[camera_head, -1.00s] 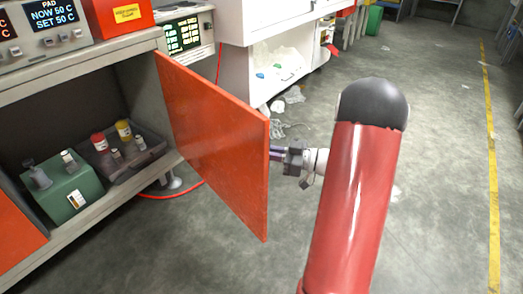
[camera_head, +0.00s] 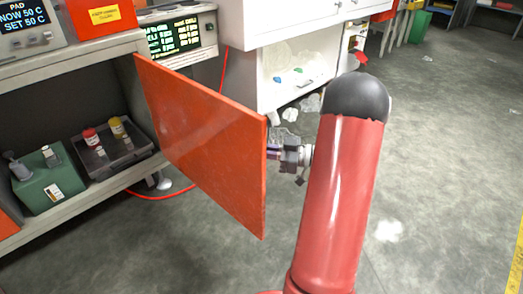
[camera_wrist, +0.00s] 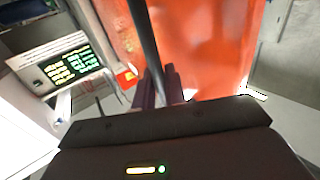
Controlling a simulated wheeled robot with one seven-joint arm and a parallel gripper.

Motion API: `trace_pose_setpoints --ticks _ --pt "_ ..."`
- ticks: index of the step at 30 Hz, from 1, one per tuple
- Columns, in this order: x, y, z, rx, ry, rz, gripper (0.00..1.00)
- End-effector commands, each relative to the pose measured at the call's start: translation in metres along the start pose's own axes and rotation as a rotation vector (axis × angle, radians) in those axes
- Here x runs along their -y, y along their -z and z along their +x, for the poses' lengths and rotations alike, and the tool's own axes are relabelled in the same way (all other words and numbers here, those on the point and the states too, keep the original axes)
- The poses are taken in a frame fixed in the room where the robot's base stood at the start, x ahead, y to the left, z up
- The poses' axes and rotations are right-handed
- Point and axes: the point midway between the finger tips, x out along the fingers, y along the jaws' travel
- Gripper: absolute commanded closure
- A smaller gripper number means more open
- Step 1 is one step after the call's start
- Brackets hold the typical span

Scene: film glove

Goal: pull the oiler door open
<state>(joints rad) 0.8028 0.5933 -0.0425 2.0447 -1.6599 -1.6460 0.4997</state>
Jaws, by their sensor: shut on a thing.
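The orange oiler door (camera_head: 205,140) stands swung wide open from the grey cabinet, hinged at its left edge in the head view. My gripper (camera_head: 273,153) is at the outer face of the door, near its free edge. In the wrist view the gripper fingers (camera_wrist: 160,88) are close together on a dark bar, the door handle (camera_wrist: 143,35), in front of the orange door (camera_wrist: 205,45). The fingertips are partly hidden behind the door's edge in the head view. Inside the cabinet stand a green oiler box (camera_head: 50,182) and a dark tray (camera_head: 125,158) with small capped bottles.
A white bench (camera_head: 285,25) with a shelf of clear bags stands behind the door. A lit display panel (camera_head: 175,38) is at the back left. A red hose (camera_head: 160,195) lies on the floor under the cabinet. Grey floor (camera_head: 440,150) is open to the right.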

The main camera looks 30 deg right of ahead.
Motion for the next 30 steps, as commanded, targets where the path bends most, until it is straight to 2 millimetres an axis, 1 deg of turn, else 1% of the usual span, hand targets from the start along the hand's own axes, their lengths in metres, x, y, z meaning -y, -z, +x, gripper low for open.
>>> trace_pose_setpoints --ticks 12,13,16,25,28,30 --pt "0.000 0.002 0.002 -0.004 0.003 -0.003 1.00" --pt "0.000 0.002 0.002 -0.004 0.003 -0.003 0.84" --pt "0.000 0.001 0.002 -0.003 0.002 -0.002 0.71" --pt "0.000 0.000 -0.001 -0.001 0.000 -0.001 0.70" --pt "-0.001 0.000 -0.011 -0.001 -0.002 -0.001 0.70" --pt "-0.001 -0.001 -0.022 -0.001 -0.003 -0.001 0.70"
